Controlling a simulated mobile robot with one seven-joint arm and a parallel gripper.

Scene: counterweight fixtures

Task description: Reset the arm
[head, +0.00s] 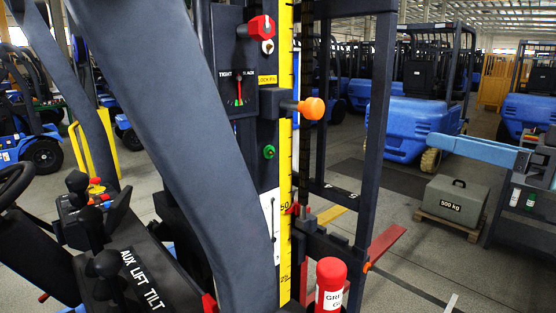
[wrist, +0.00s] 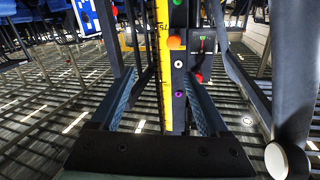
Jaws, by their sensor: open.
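My gripper (wrist: 160,80) shows in the wrist view with its two blue-grey fingers apart and nothing between them. It does not show in the head view. The wrist picture is upside down, with the ceiling filling its lower part. Beyond the fingers stands a dark mast with a yellow ruler (wrist: 164,90), an orange knob (wrist: 175,43) and a gauge panel (wrist: 204,42). I cannot tell whether the gripper touches anything. In the head view the mast carries a red knob (head: 262,27), a gauge (head: 238,90), an orange knob (head: 311,107) and a green knob (head: 269,152).
A thick dark curved beam (head: 185,110) crosses close on the left. A lever console (head: 120,270) stands lower left, and a red-capped container (head: 330,275) at the bottom. A 500 kg weight (head: 452,202) sits on a pallet beside a light blue bar (head: 475,151).

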